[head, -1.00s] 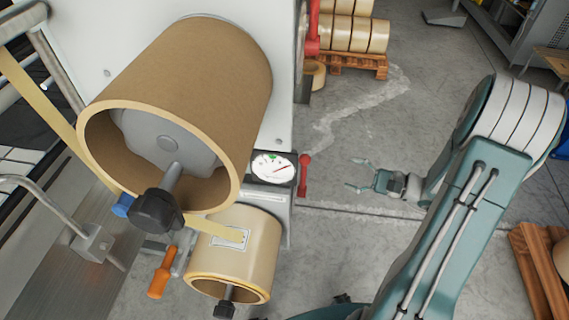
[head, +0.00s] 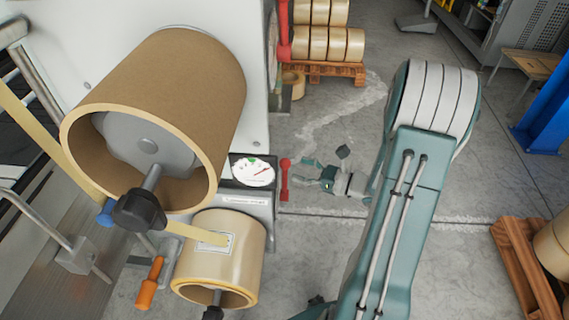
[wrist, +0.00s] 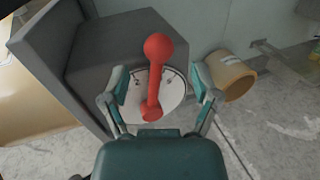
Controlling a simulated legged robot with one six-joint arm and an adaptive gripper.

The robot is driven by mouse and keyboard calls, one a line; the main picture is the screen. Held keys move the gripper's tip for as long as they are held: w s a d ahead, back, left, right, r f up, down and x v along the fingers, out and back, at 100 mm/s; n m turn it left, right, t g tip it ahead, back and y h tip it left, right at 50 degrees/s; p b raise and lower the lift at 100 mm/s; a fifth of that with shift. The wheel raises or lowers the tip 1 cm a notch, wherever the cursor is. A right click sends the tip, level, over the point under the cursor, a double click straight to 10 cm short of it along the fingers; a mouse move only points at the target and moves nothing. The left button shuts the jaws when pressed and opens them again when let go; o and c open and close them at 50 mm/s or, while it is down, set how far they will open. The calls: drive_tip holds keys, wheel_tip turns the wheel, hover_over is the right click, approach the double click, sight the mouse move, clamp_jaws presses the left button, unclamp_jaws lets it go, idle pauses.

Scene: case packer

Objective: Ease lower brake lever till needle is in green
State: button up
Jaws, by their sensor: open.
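The lower brake lever (head: 285,180) is a red bar with rounded ends, upright at the right side of the gauge box. In the wrist view the lever (wrist: 153,85) shows between the two spread fingers, with space on both sides. My gripper (head: 304,171) is open and empty, just right of the lever; its fingers (wrist: 160,92) point toward it. I cannot tell exactly how far apart they are in depth. The white gauge (head: 252,172) has a green mark at its top, and its red needle points right of the green. The lever partly hides the gauge (wrist: 172,92) in the wrist view.
A large brown tape roll (head: 165,110) and a smaller roll (head: 222,255) sit left of the gauge. Another red lever (head: 284,35) is higher up. An orange handle (head: 150,283) hangs lower left. Stacked rolls (head: 325,43) stand on a pallet behind.

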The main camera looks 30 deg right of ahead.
sight(286, 162)
drive_tip(key=shift+x, duration=2.35)
clamp_jaws()
